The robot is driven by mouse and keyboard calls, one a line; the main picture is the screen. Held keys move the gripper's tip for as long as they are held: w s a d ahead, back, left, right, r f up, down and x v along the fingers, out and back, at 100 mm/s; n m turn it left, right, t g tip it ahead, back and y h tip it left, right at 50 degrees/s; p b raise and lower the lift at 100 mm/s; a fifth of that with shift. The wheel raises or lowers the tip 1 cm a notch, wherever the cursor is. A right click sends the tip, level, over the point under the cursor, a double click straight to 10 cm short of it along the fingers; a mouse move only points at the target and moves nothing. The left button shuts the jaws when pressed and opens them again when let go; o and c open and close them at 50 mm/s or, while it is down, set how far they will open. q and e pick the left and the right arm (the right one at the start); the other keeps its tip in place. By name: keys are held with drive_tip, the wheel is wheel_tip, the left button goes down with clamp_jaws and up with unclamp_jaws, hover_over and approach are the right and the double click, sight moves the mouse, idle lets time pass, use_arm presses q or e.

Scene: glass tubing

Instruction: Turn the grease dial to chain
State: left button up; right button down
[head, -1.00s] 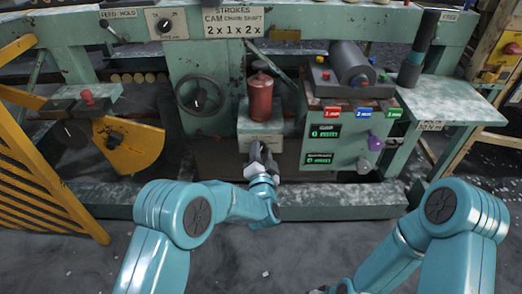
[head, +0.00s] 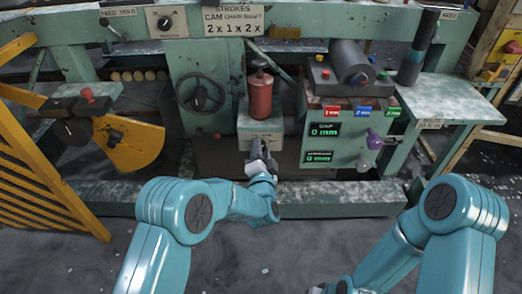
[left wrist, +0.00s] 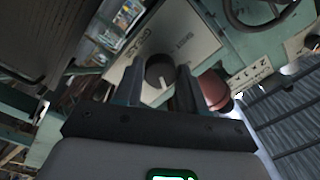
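The grease dial (left wrist: 158,70) is a dark round knob on a pale plate (left wrist: 190,48) with small lettering, seen in the left wrist view. My left gripper (left wrist: 160,85) has one finger on each side of the dial; any contact is unclear. In the head view the left gripper (head: 260,152) is at the front of the green block (head: 260,126) under the red grease canister (head: 261,96) and covers the dial. My right gripper's fingers do not show.
A handwheel (head: 201,95) is left of the canister. A control panel (head: 345,150) with displays and a purple knob (head: 374,137) is to the right. A sign (head: 233,20) above lists strokes for cam, chain and shaft. A yellow guard (head: 40,160) stands at far left.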

use_arm(q)
drive_tip(key=o, duration=0.3)
drive_tip(key=s+p, duration=0.4)
drive_tip(key=s, duration=1.2)
drive_tip(key=shift+s+d+f, duration=0.15)
drive_tip(key=shift+s+f, duration=0.05)
drive_tip(key=shift+f, duration=0.05)
